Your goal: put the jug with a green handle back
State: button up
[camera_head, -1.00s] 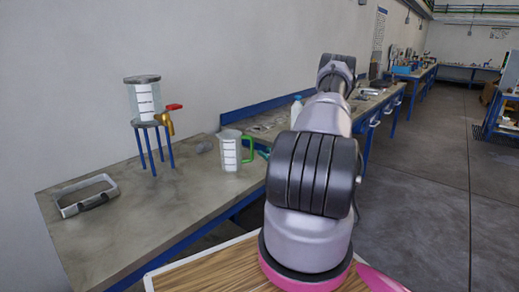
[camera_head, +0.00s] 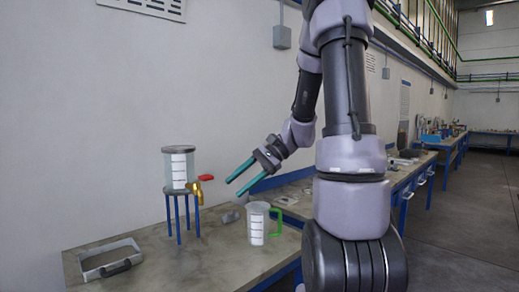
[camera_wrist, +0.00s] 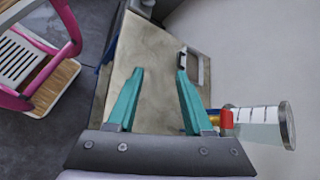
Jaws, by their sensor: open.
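The clear jug with a green handle (camera_head: 258,222) stands upright on the grey workbench (camera_head: 185,262), with white label strips on its side and its handle to the right. My gripper (camera_head: 234,187) is open and empty, its teal fingers in the air above and slightly left of the jug in the head view. In the wrist view, my open fingers (camera_wrist: 160,72) point along the bench with nothing between them. The jug does not show in the wrist view.
A clear vessel (camera_head: 178,168) with a red-handled brass tap stands on a blue-legged stand, left of the jug; it also shows in the wrist view (camera_wrist: 258,122). A pale rectangular frame (camera_head: 107,248) with a dark grip lies at the bench's left.

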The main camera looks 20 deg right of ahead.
jog(key=s+r+n+t+h, duration=0.6)
jog(key=s+r+h, duration=0.2)
jog(key=s+r, duration=0.3)
jog(key=shift+s+d+r+n+h, duration=0.15)
jog(key=shift+s+d+n+h, duration=0.2)
jog(key=shift+s, duration=0.2)
dwell(0.6)
